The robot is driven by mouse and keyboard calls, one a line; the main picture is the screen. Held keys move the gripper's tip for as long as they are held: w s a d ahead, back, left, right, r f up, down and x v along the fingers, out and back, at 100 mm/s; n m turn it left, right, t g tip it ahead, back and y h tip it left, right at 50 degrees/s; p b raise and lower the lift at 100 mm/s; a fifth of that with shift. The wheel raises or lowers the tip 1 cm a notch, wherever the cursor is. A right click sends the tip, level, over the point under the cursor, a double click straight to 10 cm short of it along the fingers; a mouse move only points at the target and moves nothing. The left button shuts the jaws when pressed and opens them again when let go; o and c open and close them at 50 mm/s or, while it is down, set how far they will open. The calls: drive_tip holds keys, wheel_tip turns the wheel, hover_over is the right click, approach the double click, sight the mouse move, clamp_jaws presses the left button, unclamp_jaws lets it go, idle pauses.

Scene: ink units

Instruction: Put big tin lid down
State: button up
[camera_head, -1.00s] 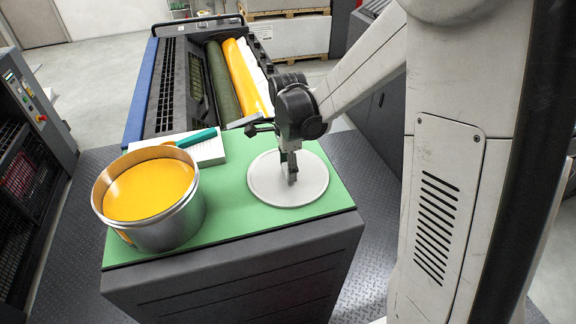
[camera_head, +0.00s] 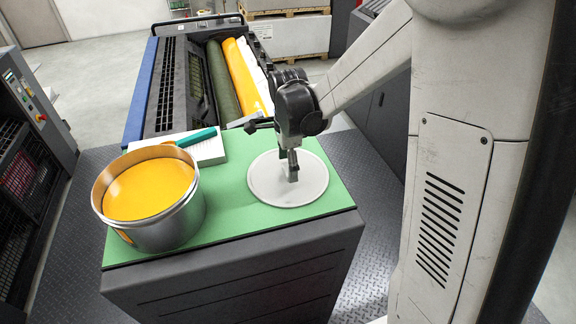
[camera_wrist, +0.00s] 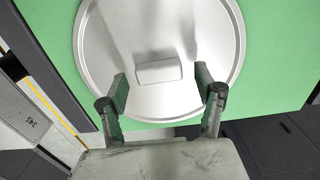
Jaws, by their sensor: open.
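The big tin lid (camera_head: 275,190) is a round, pale metal disc. It lies flat on the green mat (camera_head: 232,205), towards the mat's right side. In the wrist view the lid (camera_wrist: 110,30) has a raised block-shaped handle (camera_wrist: 159,72) near its middle. My gripper (camera_wrist: 160,92) is open, its two fingers apart on either side of the handle, with gaps to it. In the head view my gripper (camera_head: 292,176) is low over the lid. The open tin (camera_head: 180,228) stands on the mat's left side, full of yellow-orange ink (camera_head: 150,190).
A white block or pad (camera_head: 208,152) with a teal-handled tool (camera_head: 196,138) on it lies at the mat's back left. Behind is a press with green and yellow rollers (camera_head: 240,78). Bare mat lies between tin and lid.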

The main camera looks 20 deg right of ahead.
wheel_tip(320, 180, up, 11)
drive_tip(key=s+r+n+t, duration=0.2)
drive_tip(key=s+n+t, duration=0.1)
drive_tip(key=s+n, duration=0.6)
drive_tip(key=s+r+n+t, duration=0.1)
drive_tip(key=s+n+t, duration=0.3)
drive_tip(key=s+n, duration=0.5)
drive_tip(key=shift+s+r+b, duration=0.3)
drive_tip(key=shift+s+r, duration=0.05)
drive_tip(key=shift+s, duration=0.75)
wheel_tip(320, 180, down, 8)
drive_tip(key=b, duration=0.8)
